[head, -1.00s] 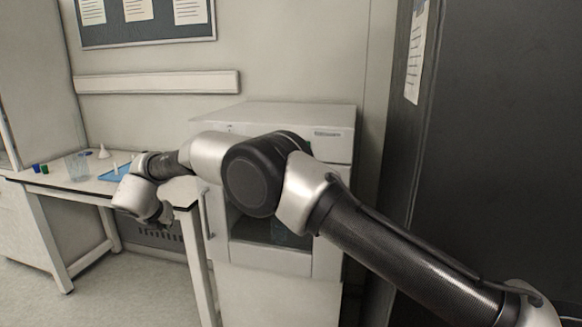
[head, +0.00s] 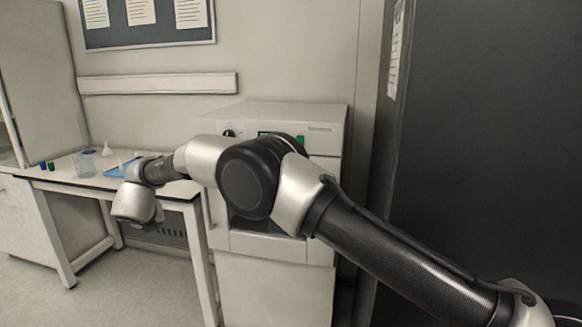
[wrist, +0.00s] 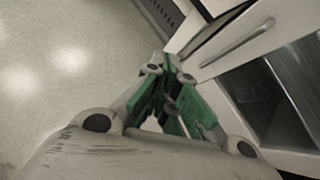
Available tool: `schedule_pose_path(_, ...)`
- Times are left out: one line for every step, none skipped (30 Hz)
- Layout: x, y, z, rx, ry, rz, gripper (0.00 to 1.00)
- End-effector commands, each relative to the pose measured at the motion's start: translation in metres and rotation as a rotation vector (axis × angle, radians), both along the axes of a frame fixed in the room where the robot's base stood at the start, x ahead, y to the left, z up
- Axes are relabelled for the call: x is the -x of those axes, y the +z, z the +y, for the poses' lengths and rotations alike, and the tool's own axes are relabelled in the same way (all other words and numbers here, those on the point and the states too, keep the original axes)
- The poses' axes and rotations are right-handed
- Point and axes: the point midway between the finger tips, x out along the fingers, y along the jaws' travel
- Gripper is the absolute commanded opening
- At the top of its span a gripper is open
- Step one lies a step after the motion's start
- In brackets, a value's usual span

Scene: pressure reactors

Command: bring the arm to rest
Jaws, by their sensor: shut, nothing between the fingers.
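My gripper (wrist: 168,95) shows in the wrist view with its green-padded fingers together, shut and empty. It points down toward the pale floor, beside the white cabinet front. In the head view my arm reaches from the lower right across the front of the white oven-like unit, bent at the large dark elbow joint. The wrist end hangs in front of the bench at the left, and the fingers are hidden or too small to make out there.
The white unit (head: 275,283) with a door handle stands close behind my arm. The bench (head: 64,184) at the left bears a blue tray (head: 116,172), a beaker (head: 84,163) and a funnel (head: 107,149). A dark panel (head: 490,130) stands at the right. Open floor (wrist: 60,70) lies at the left.

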Motion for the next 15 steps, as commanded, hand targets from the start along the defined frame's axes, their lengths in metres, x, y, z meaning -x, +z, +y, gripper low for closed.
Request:
schedule_pose_path(-0.001,-0.005,0.002,0.031,0.059,-0.031,0.00)
schedule_pose_path(-0.001,-0.008,0.004,0.055,0.104,-0.053,0.00)
schedule_pose_path(0.000,-0.013,0.005,0.090,0.166,-0.084,0.00)
schedule_pose_path(0.001,-0.019,0.006,0.120,0.219,-0.108,0.00)
schedule_pose_path(0.002,-0.024,0.007,0.152,0.273,-0.133,0.00)
schedule_pose_path(0.005,-0.028,0.008,0.192,0.351,-0.170,0.00)
schedule_pose_path(0.007,-0.029,0.009,0.223,0.410,-0.198,0.00)
schedule_pose_path(0.011,-0.029,0.010,0.252,0.471,-0.226,0.00)
schedule_pose_path(0.015,-0.028,0.010,0.294,0.555,-0.267,0.00)
schedule_pose_path(0.018,-0.026,0.010,0.325,0.619,-0.297,0.00)
schedule_pose_path(0.021,-0.023,0.008,0.357,0.685,-0.329,0.00)
schedule_pose_path(0.025,-0.019,0.003,0.402,0.775,-0.372,0.00)
schedule_pose_path(0.028,-0.015,-0.002,0.437,0.848,-0.405,0.00)
schedule_pose_path(0.031,-0.010,-0.009,0.474,0.922,-0.441,0.00)
schedule_pose_path(0.034,-0.001,-0.021,0.525,1.029,-0.489,0.00)
